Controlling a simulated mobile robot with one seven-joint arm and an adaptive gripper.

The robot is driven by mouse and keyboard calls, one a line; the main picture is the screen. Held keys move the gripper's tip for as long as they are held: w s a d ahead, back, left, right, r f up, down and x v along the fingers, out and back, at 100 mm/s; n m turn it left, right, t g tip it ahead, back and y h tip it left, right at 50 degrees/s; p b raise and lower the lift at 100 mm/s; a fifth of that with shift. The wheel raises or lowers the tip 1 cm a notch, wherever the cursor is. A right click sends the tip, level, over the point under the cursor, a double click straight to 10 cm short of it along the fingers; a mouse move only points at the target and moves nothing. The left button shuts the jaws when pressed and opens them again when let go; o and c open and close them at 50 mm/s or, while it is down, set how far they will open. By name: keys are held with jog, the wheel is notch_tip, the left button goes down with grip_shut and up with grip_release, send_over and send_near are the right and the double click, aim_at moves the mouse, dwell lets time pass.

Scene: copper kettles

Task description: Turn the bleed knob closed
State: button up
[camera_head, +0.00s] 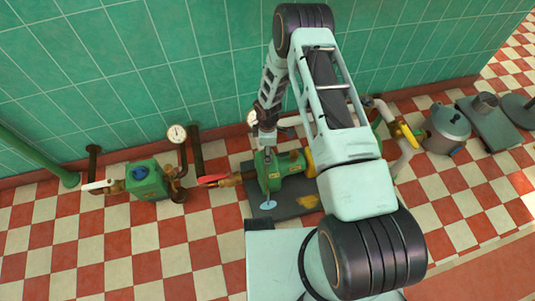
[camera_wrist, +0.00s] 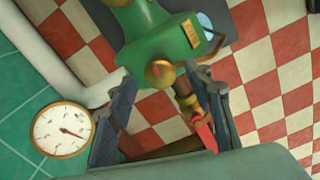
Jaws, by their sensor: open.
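A green pump body (camera_head: 278,163) stands on a dark mat (camera_head: 290,205) near the wall. In the wrist view, the green body (camera_wrist: 165,40) carries a round brass knob (camera_wrist: 160,73), which may be the bleed knob; I cannot be sure. My gripper (camera_head: 266,143) points down over the pump. In the wrist view, my gripper (camera_wrist: 166,80) is open, with one finger on either side of the brass knob's line. Nothing is held. Whether the fingertips reach the knob's depth I cannot tell. In the head view my gripper hides the knob.
A red lever (camera_head: 213,179) on brass fittings sits left of the pump; it also shows near the right finger (camera_wrist: 204,132). A pressure gauge (camera_wrist: 62,130) is beside the left finger. Another green unit (camera_head: 147,181) with a blue knob stands left. A grey kettle (camera_head: 447,128) is right.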

jog(key=shift+f, duration=0.65)
jog(key=c, duration=1.2)
jog(key=shift+o, duration=0.2)
